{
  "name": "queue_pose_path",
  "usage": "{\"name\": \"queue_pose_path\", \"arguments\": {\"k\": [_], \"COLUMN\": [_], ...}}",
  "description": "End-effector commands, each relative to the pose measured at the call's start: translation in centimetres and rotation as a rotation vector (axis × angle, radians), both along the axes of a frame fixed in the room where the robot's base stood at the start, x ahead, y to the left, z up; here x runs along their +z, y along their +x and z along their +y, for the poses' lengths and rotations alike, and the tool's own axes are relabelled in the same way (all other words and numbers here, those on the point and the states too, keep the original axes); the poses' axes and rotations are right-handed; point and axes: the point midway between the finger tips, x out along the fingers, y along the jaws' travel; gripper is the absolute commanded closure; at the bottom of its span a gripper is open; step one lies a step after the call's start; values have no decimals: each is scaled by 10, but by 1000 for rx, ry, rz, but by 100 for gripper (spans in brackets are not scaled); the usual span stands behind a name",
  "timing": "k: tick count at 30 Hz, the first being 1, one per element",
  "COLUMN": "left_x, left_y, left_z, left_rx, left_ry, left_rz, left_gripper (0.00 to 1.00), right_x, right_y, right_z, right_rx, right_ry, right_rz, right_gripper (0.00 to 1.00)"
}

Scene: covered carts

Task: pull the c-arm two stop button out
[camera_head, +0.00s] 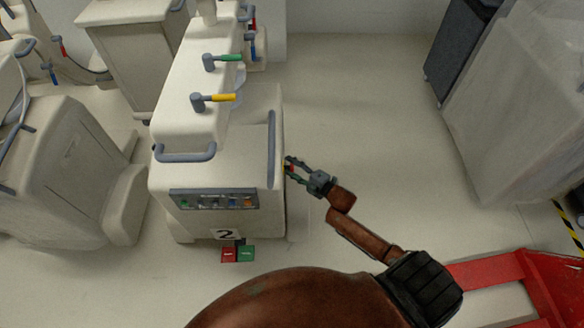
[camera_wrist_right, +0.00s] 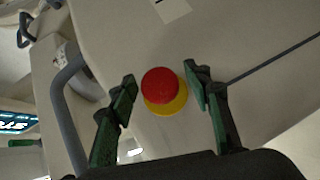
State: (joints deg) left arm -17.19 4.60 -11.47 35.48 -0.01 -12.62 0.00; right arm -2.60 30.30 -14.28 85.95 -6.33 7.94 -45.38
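The c-arm two is the cream cart marked 2 (camera_head: 215,150) in the head view. Its stop button (camera_wrist_right: 160,86) is a red round cap on a yellow base (camera_wrist_right: 172,106) in the right wrist view. It also shows small on the cart's right side in the head view (camera_head: 291,168). My right gripper (camera_wrist_right: 161,74) is open, with one green-and-black finger on each side of the button. Gaps show between the fingers and the red cap; how deep the fingertips reach is hard to tell. My left gripper is in neither view.
Cart two has a grey front handle (camera_head: 185,156), a vertical side rail (camera_head: 271,148) and red and green pedals (camera_head: 238,254) on the floor. Another covered cart (camera_head: 65,165) stands left. A covered unit (camera_head: 520,110) stands right. The floor between (camera_head: 365,120) is clear.

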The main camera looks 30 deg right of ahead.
Motion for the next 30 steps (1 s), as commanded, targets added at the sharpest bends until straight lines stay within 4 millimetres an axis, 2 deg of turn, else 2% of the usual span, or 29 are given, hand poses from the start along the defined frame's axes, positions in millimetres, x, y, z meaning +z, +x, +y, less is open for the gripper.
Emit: {"name": "queue_pose_path", "arguments": {"k": [2,19,27,30], "left_x": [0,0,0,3], "left_y": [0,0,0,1], "left_z": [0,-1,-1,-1], "left_rx": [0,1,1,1], "left_ry": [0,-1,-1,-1], "left_rz": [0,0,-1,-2], "left_gripper": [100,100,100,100], "right_x": [0,0,0,0], "right_y": [0,0,-1,-4], "right_z": [0,0,0,-7], "right_rx": [0,0,0,-2], "right_ry": [0,0,0,-2], "right_rz": [0,0,1,2], "right_gripper": [61,100,100,100]}}
